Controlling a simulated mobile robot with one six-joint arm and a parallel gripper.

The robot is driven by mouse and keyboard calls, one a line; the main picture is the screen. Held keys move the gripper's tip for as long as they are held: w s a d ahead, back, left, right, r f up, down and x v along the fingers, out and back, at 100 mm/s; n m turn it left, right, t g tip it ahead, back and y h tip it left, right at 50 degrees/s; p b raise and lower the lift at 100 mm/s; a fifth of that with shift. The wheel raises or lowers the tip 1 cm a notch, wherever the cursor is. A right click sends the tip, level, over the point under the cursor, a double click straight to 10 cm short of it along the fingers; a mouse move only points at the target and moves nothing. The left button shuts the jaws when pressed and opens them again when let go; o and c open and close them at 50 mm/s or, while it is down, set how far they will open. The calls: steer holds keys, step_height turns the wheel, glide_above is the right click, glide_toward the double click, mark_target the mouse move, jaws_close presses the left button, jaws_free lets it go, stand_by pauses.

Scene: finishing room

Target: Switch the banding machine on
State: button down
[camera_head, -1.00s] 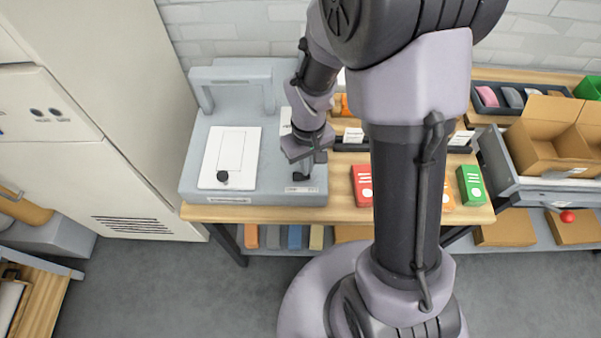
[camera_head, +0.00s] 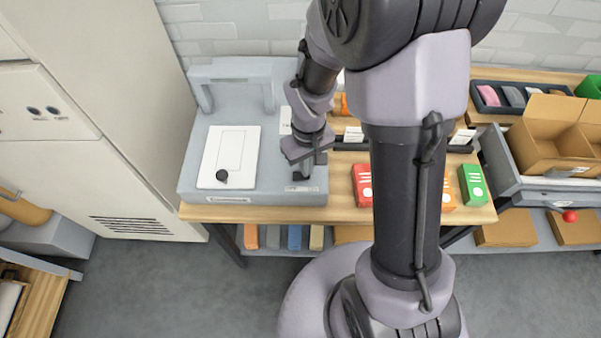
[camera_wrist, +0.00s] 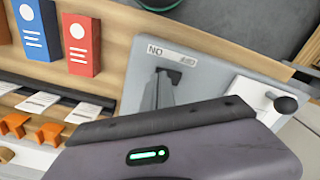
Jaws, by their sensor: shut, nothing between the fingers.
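The banding machine (camera_head: 262,185) is a grey unit at the left of the bench, with a raised arch at its back and a white panel (camera_head: 229,150) bearing a black knob (camera_head: 222,175). It also shows in the wrist view (camera_wrist: 215,80), where a small label (camera_wrist: 172,54) marks ON and OFF at its edge. My gripper (camera_head: 304,172) is shut and empty over the machine's front right corner. In the wrist view its fingers (camera_wrist: 158,98) point toward that label. The switch itself is not clearly visible, and I cannot tell whether the fingers touch it.
Red (camera_head: 362,185) and green (camera_head: 472,185) boxes stand right of the machine. A cardboard box (camera_head: 545,150) sits in a grey tray farther right. A tall cream cabinet (camera_head: 95,100) stands at the left. My arm hides part of the bench's middle.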

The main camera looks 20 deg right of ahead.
mark_target(305, 188)
steer(key=shift+f+b, duration=0.4)
steer(key=shift+f, duration=0.1)
steer(key=shift+r, duration=0.1)
step_height(305, 188, up, 7)
steer(key=p, duration=0.5)
steer(key=shift+p, duration=0.4)
steer(key=s+a+r+m+t+y+b, duration=0.1)
steer(key=s+a+r+m+t+b, duration=0.1)
steer(key=s+r+b, duration=0.3)
steer(key=s+a+r+m+t+y+b, duration=0.1)
steer(key=s+a+r+m+t+b, duration=0.1)
steer(key=s+r, duration=0.6)
steer(key=m+t+b, duration=0.1)
steer(key=m+b, duration=0.1)
steer(key=shift+r+m+t+b, duration=0.15)
steer(key=shift+m+t+b, duration=0.2)
steer(key=shift+m+t, duration=0.05)
